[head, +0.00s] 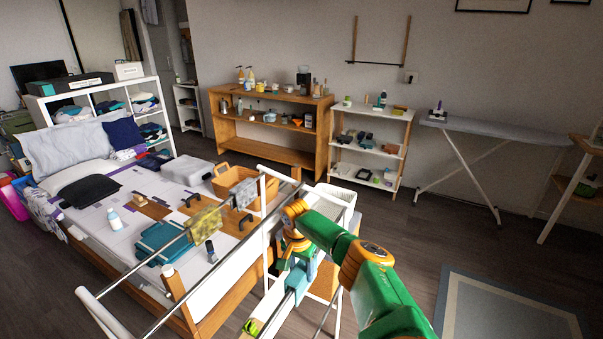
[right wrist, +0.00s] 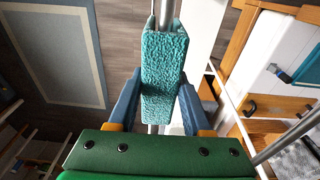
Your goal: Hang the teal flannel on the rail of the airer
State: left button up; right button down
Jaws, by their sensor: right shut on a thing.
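The teal flannel (right wrist: 163,65) is a narrow folded strip of rough cloth between the two blue fingers of my right gripper (right wrist: 157,92). A metal rail (right wrist: 171,14) of the airer shows beyond its top end and below it; the cloth appears to lie along and around this rail. In the head view the teal flannel (head: 299,277) is below my right gripper (head: 292,258), at the near right side of the white-framed airer (head: 92,304). My right gripper is shut on the flannel. The flannel's far side is hidden. My left gripper is not in view.
A yellow patterned cloth (head: 205,224) and a grey cloth (head: 238,194) hang on another airer rail. The bed (head: 90,222) behind holds a bottle, folded cloths and an orange basket (head: 233,184). Shelves stand at the wall.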

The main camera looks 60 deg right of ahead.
jog(key=shift+f+b, duration=0.4)
jog(key=shift+f, duration=0.2)
jog(key=shift+c, duration=1.3)
grip_release()
jog(key=shift+r, duration=0.1)
